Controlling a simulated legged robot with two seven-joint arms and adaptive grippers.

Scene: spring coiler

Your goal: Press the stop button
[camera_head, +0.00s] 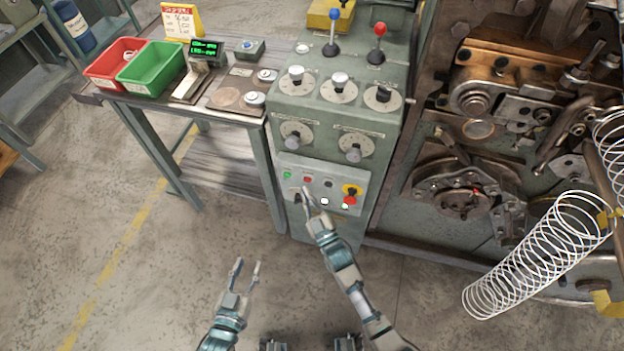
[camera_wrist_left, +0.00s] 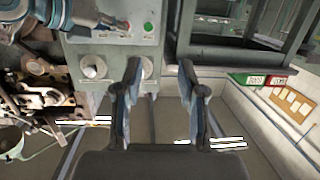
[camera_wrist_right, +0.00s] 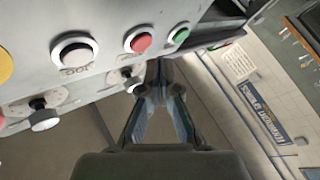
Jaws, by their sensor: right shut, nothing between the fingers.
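The control panel (camera_head: 318,192) is on the lower front of the grey-green console. Its small red button (camera_head: 307,179), which I take as the stop button, sits between a green button (camera_head: 287,174) and a black one (camera_head: 328,183). In the right wrist view the red button (camera_wrist_right: 140,40) stands just left of the green button (camera_wrist_right: 180,35). My right gripper (camera_head: 304,191) is shut and empty, its tips in front of the panel just below the red button; contact cannot be told. My left gripper (camera_head: 247,265) is open and empty over the floor, away from the panel.
A red mushroom button (camera_head: 349,200) with a yellow surround is at the panel's right. Knobs (camera_head: 353,153) and levers (camera_head: 380,30) sit above. A side table with red (camera_head: 104,72) and green bins stands left. The coiling machine and a wire spring (camera_head: 535,255) are right.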

